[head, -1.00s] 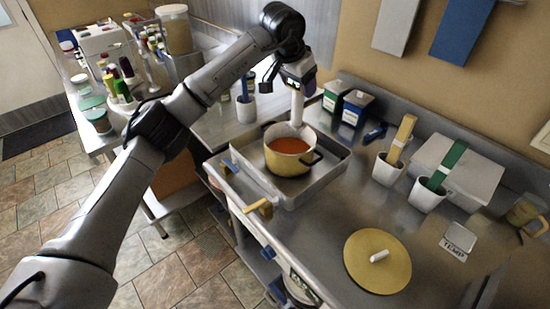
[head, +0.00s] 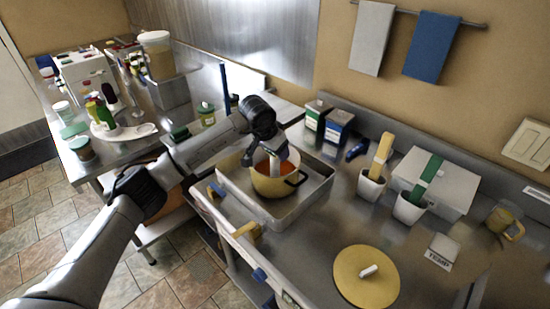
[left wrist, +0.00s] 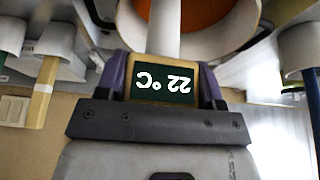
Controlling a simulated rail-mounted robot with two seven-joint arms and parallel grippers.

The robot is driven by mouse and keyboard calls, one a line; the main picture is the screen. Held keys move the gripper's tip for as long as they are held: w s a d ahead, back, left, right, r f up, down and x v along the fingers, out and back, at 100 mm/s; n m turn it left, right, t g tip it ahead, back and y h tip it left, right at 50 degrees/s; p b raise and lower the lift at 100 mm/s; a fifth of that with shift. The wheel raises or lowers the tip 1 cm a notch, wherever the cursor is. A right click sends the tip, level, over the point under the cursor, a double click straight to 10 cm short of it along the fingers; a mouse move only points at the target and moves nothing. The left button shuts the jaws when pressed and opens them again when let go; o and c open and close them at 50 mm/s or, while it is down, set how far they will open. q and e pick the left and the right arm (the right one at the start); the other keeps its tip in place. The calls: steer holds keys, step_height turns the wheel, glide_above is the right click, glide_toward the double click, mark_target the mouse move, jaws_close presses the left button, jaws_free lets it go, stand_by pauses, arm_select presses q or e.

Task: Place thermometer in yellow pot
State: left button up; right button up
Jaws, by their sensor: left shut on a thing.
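The yellow pot (head: 270,187) stands in a metal tray (head: 316,190) on the counter, with orange-red liquid inside. My left gripper (left wrist: 163,85) is shut on the thermometer (left wrist: 165,82), whose dark display in a tan frame reads 22 °C, upside down in the left wrist view. The thermometer's white stem (left wrist: 164,30) extends toward the pot's opening. In the head view my left gripper is low over the pot, and my arm hides part of the pot and most of the thermometer. Whether the stem's tip is in the liquid is hidden. My right gripper is not in view.
A round yellow lid (head: 352,283) with a white handle lies at the front right. White cups (head: 371,187) with tools, a grey box (head: 437,178) and a TEMP stand (head: 441,252) stand right of the tray. Two canisters (head: 337,128) stand behind it.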

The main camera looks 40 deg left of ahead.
mark_target(275, 160)
arm_select(q)
step_height(275, 160, down, 3)
steer(key=shift+f+p, duration=0.15)
steer(key=shift+p, duration=0.25)
steer(key=shift+f, duration=0.25)
steer(key=shift+f, duration=0.15)
steer(key=o, duration=1.4)
